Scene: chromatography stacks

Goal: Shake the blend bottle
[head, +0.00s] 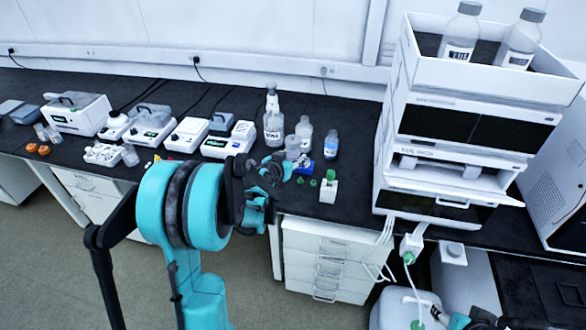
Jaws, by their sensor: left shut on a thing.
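My left gripper (268,178) is at the front edge of the bench, in the middle of the head view. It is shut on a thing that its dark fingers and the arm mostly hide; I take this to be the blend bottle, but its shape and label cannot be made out. Behind it stand a large clear bottle (273,127), a smaller clear bottle (304,130) and a small bottle with a blue label (331,145). Part of my right arm shows at the bottom right edge; its jaws cannot be made out.
A small white container with a green cap (328,189) stands right of the left gripper, with a blue item (304,168) nearby. The chromatography stack (452,125) rises at the right, with bottles in its top tray (478,75). White instruments (228,140) line the bench at left.

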